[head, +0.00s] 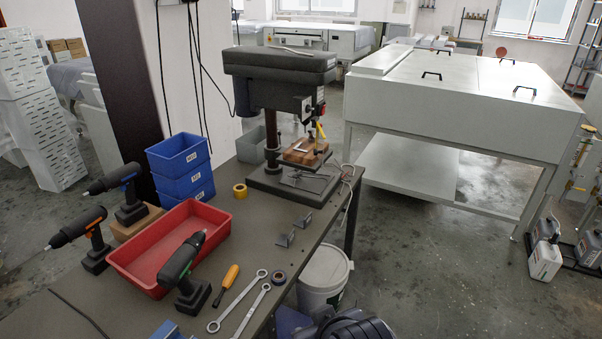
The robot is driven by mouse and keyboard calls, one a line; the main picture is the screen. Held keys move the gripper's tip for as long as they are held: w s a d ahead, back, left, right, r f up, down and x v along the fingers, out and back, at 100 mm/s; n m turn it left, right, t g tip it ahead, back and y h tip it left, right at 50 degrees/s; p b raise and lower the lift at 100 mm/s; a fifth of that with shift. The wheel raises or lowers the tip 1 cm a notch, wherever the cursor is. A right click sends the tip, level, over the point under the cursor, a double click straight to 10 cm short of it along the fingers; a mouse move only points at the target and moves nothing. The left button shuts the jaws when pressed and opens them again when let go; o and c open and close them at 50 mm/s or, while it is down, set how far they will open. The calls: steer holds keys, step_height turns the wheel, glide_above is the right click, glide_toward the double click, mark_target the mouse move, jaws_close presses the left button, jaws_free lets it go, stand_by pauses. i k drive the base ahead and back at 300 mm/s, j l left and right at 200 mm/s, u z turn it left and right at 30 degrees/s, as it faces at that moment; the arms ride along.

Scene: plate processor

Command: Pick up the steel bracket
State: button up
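Two small grey angled metal pieces that look like steel brackets lie on the dark workbench (255,222). The nearer bracket (286,239) is close to the bench's right edge, and the second bracket (303,221) lies just beyond it, a little to the right. The two are apart, with bare bench around them. My gripper is not recognisable in the head view. A dark rounded part at the bottom edge may belong to my arm, but no fingers show.
A drill press (283,80) stands behind the brackets, with yellow tape (240,191) to its left. A red tray (150,245), cordless drills, blue bins (180,155), a screwdriver (230,277) and wrenches (238,298) occupy the left and front. A white bucket (322,272) stands below the bench's right edge.

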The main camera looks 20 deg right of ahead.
mark_target(284, 240)
steer(key=i+l+z, duration=0.25)
steer(key=i+l, duration=0.15)
steer(key=i+l+z, duration=0.25)
steer(key=i, duration=0.3)
